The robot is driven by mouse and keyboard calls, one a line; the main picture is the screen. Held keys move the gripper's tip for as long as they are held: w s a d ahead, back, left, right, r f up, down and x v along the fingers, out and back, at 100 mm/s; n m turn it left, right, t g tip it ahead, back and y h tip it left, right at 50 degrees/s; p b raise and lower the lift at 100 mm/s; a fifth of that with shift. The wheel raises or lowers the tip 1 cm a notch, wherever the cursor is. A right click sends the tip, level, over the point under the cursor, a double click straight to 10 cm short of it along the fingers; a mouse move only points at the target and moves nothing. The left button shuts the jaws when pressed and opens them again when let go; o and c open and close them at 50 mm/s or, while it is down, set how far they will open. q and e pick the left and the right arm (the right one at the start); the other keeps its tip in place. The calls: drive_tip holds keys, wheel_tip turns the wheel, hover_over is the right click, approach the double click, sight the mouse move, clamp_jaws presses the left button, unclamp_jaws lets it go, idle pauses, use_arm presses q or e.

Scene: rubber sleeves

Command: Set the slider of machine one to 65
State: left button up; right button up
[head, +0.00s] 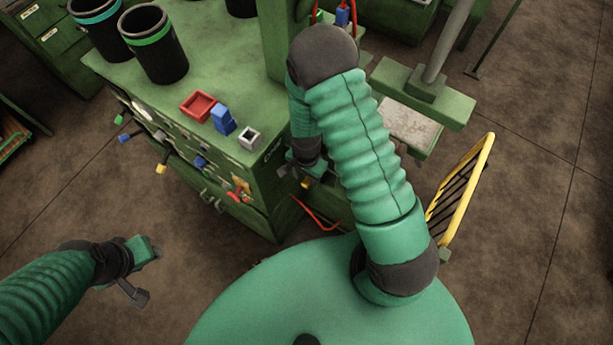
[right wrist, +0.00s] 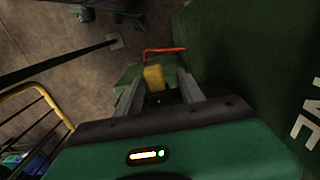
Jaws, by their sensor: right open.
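In the right wrist view a yellow block-like knob (right wrist: 154,78) shows between the two grey fingers of my right gripper (right wrist: 160,92). The fingers are apart, with a gap on each side of the knob. I cannot tell how deep the knob sits between them. In the head view my right gripper (head: 305,177) is at the right side of the green machine cabinet (head: 262,192), partly hidden by its own arm, with a bit of yellow by it. The slider's scale and reading cannot be seen. My left gripper (head: 143,272) is away from the cabinet, over the floor at lower left; its jaw opening is unclear.
On the cabinet top are a red tray (head: 201,106), a blue block (head: 223,121), a grey square holder (head: 250,138) and dark bins (head: 155,50). Coloured levers stick out of its front. A yellow rail (head: 468,190) stands at right. Floor is clear at lower left.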

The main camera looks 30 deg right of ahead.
drive_tip(key=shift+s+a+r, duration=0.2)
drive_tip(key=shift+a+r, duration=0.05)
drive_tip(key=shift+r, duration=0.1)
wheel_tip(320, 180, up, 16)
drive_tip(key=b, duration=0.1)
drive_tip(key=shift+w+d, duration=0.15)
drive_tip(key=shift+w, duration=0.05)
